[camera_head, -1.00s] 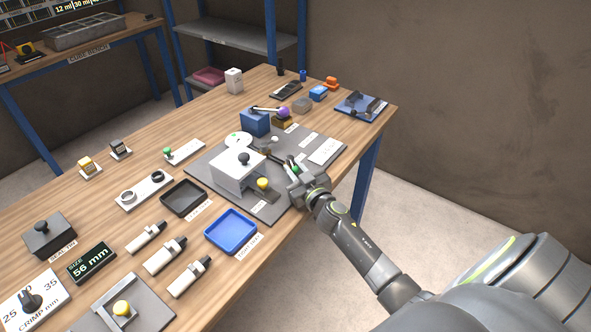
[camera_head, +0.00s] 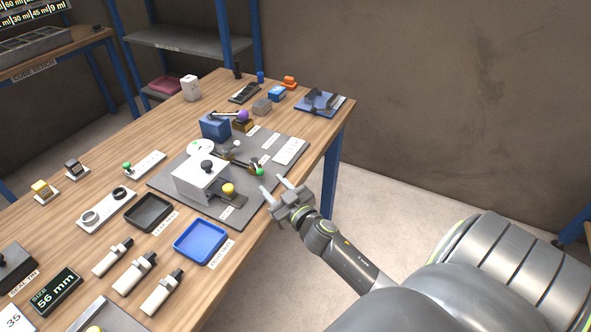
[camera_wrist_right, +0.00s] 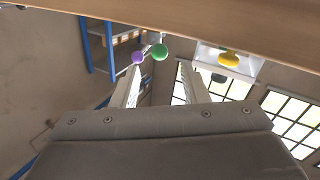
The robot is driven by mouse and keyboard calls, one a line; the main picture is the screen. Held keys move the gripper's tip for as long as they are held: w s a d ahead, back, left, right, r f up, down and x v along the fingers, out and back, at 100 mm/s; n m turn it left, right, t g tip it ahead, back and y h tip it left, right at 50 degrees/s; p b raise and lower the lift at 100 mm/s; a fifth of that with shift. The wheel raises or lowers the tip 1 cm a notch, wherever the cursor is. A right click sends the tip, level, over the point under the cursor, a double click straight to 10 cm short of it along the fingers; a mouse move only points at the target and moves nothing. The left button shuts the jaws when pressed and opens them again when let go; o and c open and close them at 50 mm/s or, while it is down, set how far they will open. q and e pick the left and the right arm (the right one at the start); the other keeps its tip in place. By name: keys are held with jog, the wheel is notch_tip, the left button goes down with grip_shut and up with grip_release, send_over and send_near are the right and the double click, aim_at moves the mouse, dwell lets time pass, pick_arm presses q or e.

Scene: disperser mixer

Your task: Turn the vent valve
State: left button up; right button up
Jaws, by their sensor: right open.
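A dark lever with a green ball knob (camera_head: 259,172) stands at the right side of the grey-plated machine. No readable label names it the vent valve. The knob also shows in the right wrist view (camera_wrist_right: 160,53), ahead of the fingers. My right gripper (camera_head: 275,186) is open and empty, with its two fingers pointing toward the green knob and a gap between them and it. In the right wrist view the fingers (camera_wrist_right: 160,80) are spread with nothing between them. My left gripper is not in view.
A white housing (camera_head: 200,180) with a black knob stands left of the lever, with a yellow knob (camera_head: 228,188) in front. A purple ball lever (camera_head: 243,115) rises from a blue block behind. A blue tray (camera_head: 201,243) lies nearer. The gripper is by the table's right edge.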

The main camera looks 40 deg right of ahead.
jog(key=s+b, duration=0.2)
jog(key=s, duration=0.7)
jog(key=shift+s+a, duration=0.3)
jog(key=shift+s, duration=0.1)
jog(key=shift+o, duration=0.2)
